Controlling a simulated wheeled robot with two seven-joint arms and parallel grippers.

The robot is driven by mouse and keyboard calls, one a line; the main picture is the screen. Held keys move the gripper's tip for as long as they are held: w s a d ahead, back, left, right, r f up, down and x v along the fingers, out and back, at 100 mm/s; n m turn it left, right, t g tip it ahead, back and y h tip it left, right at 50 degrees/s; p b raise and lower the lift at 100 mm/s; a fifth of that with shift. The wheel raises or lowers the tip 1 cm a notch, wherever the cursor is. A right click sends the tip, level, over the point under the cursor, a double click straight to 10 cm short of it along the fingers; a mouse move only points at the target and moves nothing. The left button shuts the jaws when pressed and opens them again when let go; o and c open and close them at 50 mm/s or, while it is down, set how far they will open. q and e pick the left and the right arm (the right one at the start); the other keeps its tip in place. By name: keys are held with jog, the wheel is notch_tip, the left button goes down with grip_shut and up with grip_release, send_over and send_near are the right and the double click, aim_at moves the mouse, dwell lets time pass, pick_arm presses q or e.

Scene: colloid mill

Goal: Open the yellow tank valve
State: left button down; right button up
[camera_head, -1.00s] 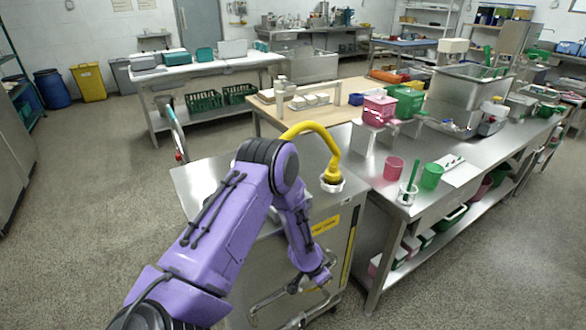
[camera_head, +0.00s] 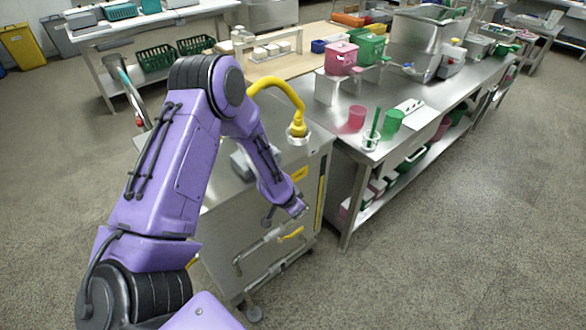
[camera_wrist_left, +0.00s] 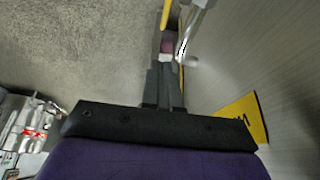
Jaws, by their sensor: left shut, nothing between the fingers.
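The yellow valve handle (camera_head: 292,234) sits on the metal pipework low on the front of the steel tank cabinet (camera_head: 225,240). A yellow bar, probably this handle, shows at the top of the left wrist view (camera_wrist_left: 166,14), beside a shiny metal pipe (camera_wrist_left: 192,30). My left gripper (camera_head: 302,211) is just above the handle in the head view and apart from it in the picture. In the left wrist view its dark fingers (camera_wrist_left: 165,82) are together and empty, pointing toward the bar. My right gripper is out of view.
A yellow hose (camera_head: 280,84) curves down to a fitting on the cabinet top. A yellow label (camera_wrist_left: 243,118) is on the steel panel close beside my left gripper. A steel bench (camera_head: 345,150) with pink and green containers stands right of the cabinet. The floor in front is clear.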

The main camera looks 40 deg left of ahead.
pick_arm(q)
notch_tip(320, 180, up, 5)
jog(key=shift+f, duration=0.1)
jog(key=shift+w, duration=0.1)
dwell(0.5)
